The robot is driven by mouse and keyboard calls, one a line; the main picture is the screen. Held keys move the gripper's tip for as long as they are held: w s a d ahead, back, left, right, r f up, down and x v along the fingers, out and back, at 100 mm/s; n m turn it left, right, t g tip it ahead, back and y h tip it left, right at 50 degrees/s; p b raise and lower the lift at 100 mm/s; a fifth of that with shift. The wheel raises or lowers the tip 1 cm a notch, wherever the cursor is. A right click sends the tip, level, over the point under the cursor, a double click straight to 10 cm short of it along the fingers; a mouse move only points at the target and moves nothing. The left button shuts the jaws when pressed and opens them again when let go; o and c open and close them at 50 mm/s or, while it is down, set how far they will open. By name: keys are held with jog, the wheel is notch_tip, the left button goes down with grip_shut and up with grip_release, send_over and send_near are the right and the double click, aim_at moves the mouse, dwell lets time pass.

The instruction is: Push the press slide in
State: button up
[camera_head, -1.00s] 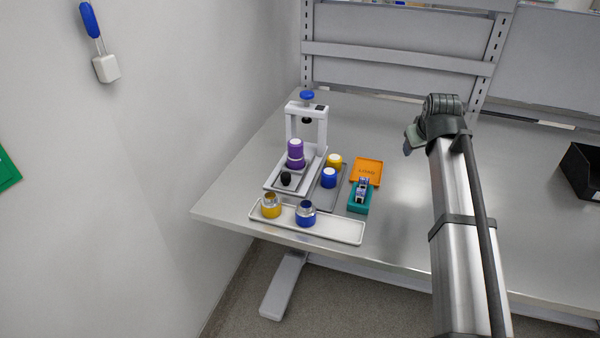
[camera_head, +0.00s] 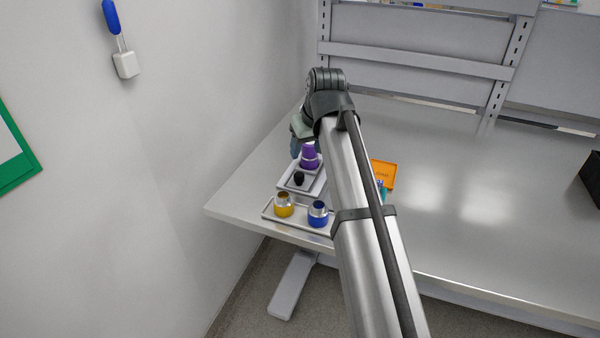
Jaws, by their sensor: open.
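The press slide (camera_head: 288,187) is a pale tray with a black knob (camera_head: 299,178) at its front end, sticking out toward the front of the table. A purple jar (camera_head: 309,158) with a light top stands on the slide behind the knob. The press frame with its blue top knob is hidden behind my arm. My gripper (camera_head: 297,148) is only partly seen, below my wrist, by the purple jar and above the slide. It is open, and no held thing shows. Its fingertips are not clear, and I cannot tell whether it touches anything.
In front of the slide a white tray (camera_head: 270,214) holds a yellow jar (camera_head: 284,205) and a blue jar (camera_head: 318,213). An orange tray (camera_head: 384,174) lies right of my arm. A wall is close on the left. The table's right side is clear up to a black bin (camera_head: 592,178).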

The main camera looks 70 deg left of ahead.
aim_at(300, 174)
jog(key=x, duration=1.2)
jog(key=shift+a+f, duration=0.15)
jog(key=shift+f, duration=0.1)
grip_shut()
jog(key=shift+w, duration=0.1)
